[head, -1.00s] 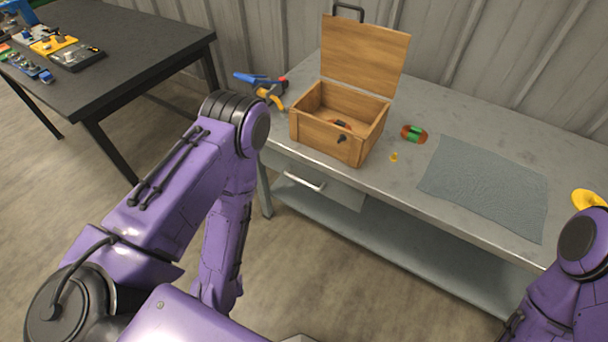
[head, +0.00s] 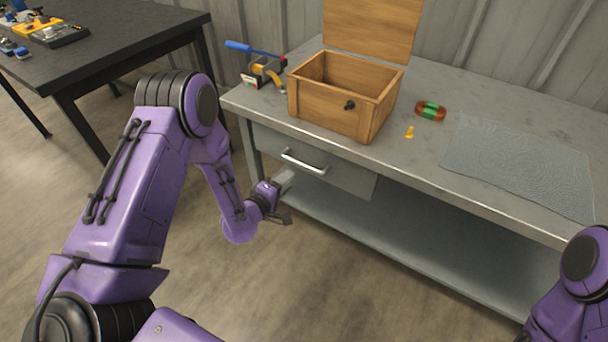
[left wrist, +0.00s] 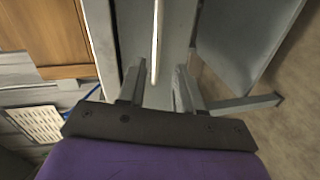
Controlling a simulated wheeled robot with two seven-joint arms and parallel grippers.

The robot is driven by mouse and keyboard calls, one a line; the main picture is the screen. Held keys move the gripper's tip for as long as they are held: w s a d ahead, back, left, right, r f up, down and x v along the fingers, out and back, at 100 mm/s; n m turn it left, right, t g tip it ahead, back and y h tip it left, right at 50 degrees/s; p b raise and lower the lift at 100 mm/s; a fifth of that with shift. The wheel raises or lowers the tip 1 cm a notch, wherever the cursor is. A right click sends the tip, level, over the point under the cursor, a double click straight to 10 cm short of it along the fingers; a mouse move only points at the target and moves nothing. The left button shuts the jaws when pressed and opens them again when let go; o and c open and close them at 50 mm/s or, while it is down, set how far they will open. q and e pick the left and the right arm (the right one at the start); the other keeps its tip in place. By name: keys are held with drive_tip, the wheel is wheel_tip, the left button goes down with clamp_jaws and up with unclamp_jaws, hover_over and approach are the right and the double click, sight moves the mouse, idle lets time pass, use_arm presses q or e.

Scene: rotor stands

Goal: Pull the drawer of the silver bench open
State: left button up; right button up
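The silver bench (head: 435,190) has a grey drawer (head: 345,178) under its top at the left, and its front looks shut. A pale bar handle (head: 304,161) is on the drawer front. My left gripper (head: 287,199) is open and empty, just below and left of the handle in the head view. In the left wrist view, the two fingers of my left gripper (left wrist: 157,87) stand apart, with the handle (left wrist: 156,40) running lengthwise in the gap's direction; I cannot tell how deep it lies. My right gripper is out of view; only part of that arm shows.
On the bench stand an open wooden box (head: 330,112), a blue-handled tool (head: 255,50), a green-and-orange item (head: 431,111), a small yellow piece (head: 409,132) and a grey mat (head: 515,165). A dark table (head: 110,65) is at left. The bench has a lower shelf (head: 400,245).

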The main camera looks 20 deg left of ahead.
sight(304, 164)
use_arm(q)
drive_tip(key=shift+n, duration=0.7)
drive_tip(key=x, duration=1)
drive_tip(key=shift+w+d+r, duration=0.25)
drive_tip(key=shift+c, duration=0.4)
clamp_jaws()
drive_tip(key=shift+s, duration=0.1)
